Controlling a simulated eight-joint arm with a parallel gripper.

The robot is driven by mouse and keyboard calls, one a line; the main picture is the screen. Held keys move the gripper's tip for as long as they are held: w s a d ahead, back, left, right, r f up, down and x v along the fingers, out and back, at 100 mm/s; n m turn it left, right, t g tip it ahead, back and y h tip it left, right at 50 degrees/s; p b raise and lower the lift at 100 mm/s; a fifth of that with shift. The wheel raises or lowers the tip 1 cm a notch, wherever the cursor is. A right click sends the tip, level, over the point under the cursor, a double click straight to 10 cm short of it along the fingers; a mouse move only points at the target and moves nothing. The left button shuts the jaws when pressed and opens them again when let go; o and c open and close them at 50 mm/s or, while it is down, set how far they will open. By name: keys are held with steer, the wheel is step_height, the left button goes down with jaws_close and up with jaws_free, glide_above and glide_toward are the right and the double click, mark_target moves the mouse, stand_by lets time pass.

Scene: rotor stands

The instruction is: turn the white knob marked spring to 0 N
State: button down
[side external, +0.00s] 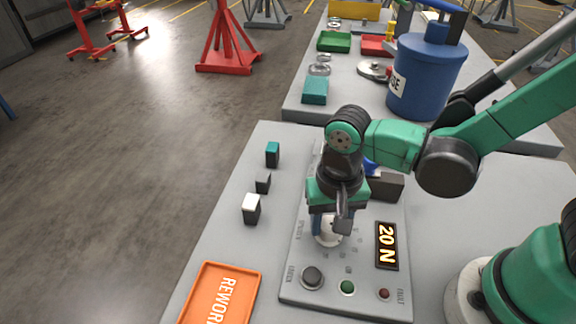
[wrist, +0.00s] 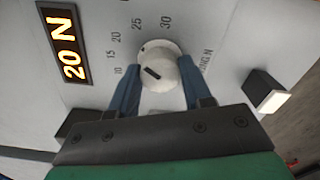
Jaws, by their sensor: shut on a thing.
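The white knob (side external: 327,232) sits on the grey panel (side external: 365,268), mostly hidden by my gripper in the side view. In the wrist view the round white knob (wrist: 160,64) shows whole, with a black bar on its face and a small dark dot near its rim. Printed numbers from 10 to 30 curve around it. My gripper (wrist: 160,72) has its two blue fingers on opposite sides of the knob, shut on it; it points down at the panel in the side view (side external: 331,224). The lit display (side external: 386,246) reads 20 N.
Teal (side external: 272,153), dark (side external: 263,183) and white-topped (side external: 251,208) blocks stand left. An orange rework tray (side external: 218,290) lies front left.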

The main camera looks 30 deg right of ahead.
steer(key=n, duration=1.2)
steer(key=shift+n, duration=0.3)
steer(key=n, duration=1.1)
steer(key=shift+n, duration=0.3)
steer(key=shift+c, duration=1.9)
jaws_free()
steer(key=shift+r, duration=0.1)
